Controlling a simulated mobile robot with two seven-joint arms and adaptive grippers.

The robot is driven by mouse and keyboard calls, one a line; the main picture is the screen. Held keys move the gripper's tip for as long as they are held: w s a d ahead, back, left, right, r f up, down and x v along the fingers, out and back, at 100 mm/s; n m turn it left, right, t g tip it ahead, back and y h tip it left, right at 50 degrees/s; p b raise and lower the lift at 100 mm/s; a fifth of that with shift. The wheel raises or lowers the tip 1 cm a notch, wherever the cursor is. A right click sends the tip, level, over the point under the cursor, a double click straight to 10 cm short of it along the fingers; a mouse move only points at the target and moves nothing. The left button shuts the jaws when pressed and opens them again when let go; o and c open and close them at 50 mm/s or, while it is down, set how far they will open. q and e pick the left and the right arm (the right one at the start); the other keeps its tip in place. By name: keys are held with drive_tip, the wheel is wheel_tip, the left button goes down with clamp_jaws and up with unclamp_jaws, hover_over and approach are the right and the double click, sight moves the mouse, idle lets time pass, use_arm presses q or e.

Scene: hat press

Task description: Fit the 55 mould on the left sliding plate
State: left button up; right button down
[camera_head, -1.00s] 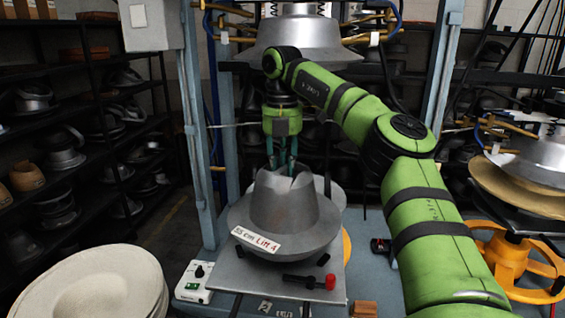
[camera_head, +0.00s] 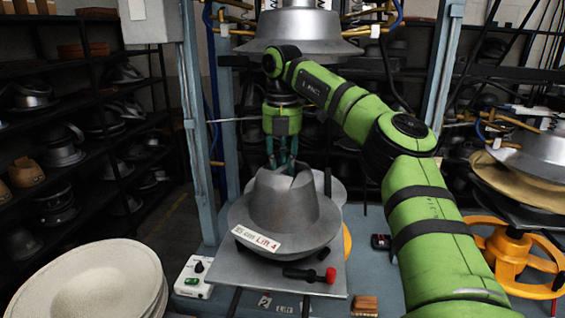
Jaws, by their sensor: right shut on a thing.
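The 55 mould (camera_head: 284,212), a grey metal hat form with a wide brim and a "55 cm Lift 4" label, sits upright over the left sliding plate (camera_head: 333,282). Whether it is fully seated cannot be told, as its underside is hidden. My right gripper (camera_head: 281,164) is shut on the top of the mould, its teal fingers pointing down at the crown; the fingertips are partly hidden by the crown. My left gripper is not in view.
A red-tipped black handle (camera_head: 312,275) is at the plate's front. The upper press mould (camera_head: 298,35) hangs above my arm. A white control box (camera_head: 195,277) and a pale felt hat (camera_head: 95,285) are at left. A yellow handwheel press (camera_head: 515,250) stands at right.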

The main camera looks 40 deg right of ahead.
drive_tip(key=shift+s+a+r, duration=0.1)
drive_tip(key=shift+r, duration=0.1)
drive_tip(key=shift+f+b, duration=0.45)
drive_tip(key=shift+f, duration=0.2)
idle(0.4)
drive_tip(key=c, duration=1)
unclamp_jaws()
drive_tip(key=shift+o, duration=0.4)
drive_tip(key=shift+a, duration=0.1)
drive_tip(key=shift+s+f, duration=0.1)
drive_tip(key=shift+f, duration=0.05)
wheel_tip(320, 180, up, 7)
drive_tip(key=shift+f, duration=0.1)
drive_tip(key=shift+r, duration=0.5)
